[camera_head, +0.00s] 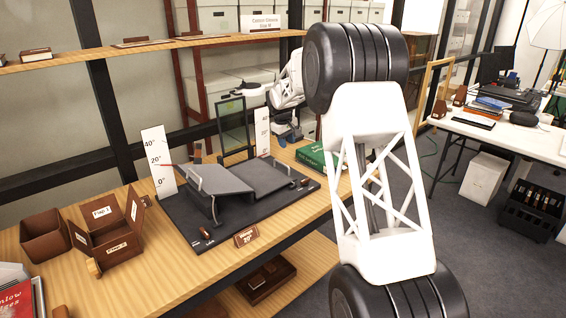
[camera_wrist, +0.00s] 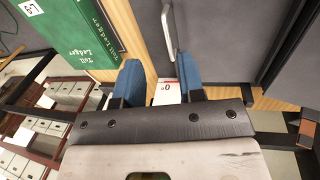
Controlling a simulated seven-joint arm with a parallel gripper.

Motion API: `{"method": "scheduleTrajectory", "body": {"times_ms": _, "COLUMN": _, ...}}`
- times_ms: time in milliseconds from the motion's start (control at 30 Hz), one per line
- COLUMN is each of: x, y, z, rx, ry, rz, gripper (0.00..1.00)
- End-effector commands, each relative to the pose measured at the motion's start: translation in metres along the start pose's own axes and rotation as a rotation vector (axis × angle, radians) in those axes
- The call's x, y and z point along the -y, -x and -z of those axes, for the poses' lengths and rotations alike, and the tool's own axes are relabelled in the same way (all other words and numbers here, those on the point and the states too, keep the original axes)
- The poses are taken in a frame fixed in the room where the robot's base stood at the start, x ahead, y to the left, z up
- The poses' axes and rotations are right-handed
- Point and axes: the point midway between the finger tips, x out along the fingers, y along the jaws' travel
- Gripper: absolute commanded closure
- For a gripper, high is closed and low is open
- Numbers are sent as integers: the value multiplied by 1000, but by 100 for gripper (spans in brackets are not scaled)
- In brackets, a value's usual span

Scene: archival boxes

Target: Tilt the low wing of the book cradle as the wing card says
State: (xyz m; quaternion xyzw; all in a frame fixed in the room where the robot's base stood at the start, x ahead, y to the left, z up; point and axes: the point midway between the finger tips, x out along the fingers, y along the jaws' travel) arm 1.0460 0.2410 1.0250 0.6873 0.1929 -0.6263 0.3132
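The book cradle stands on a dark base (camera_head: 205,232) on the wooden bench. Its left wing (camera_head: 220,179) is raised off the base; its right wing (camera_head: 262,177) slopes down to the right. The wing card (camera_head: 246,236) at the front reads 20°, its upper line too small to read. A left scale card (camera_head: 158,160) shows 0°, 20°, 40°. A right scale card (camera_head: 262,128) stands behind. My gripper (camera_wrist: 158,60) is open, its blue fingers apart, with the scale's 0° end (camera_wrist: 167,90) seen between them. A metal handle (camera_wrist: 168,30) on a grey surface lies just beyond; no contact shows.
A green ledger (camera_head: 316,155) lies right of the cradle; it also shows in the wrist view (camera_wrist: 85,35). A dark-framed panel (camera_head: 232,127) stands behind the cradle. Brown open boxes (camera_head: 108,225) stand to the left. A shelf (camera_head: 130,50) runs above the bench.

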Motion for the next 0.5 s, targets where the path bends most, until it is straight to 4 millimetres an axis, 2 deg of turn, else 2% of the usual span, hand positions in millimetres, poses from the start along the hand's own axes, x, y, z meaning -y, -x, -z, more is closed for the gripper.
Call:
{"method": "scheduleTrajectory", "body": {"times_ms": 33, "x": 2, "y": -11, "z": 10, "rx": 2, "ry": 11, "rz": 0, "gripper": 64}}
{"method": "scheduleTrajectory", "body": {"times_ms": 200, "x": 4, "y": -34, "z": 32, "rx": 7, "ry": 38, "rz": -3, "gripper": 64}}
{"method": "scheduleTrajectory", "body": {"times_ms": 500, "x": 6, "y": -46, "z": 45, "rx": 9, "ry": 55, "rz": -5, "gripper": 64}}
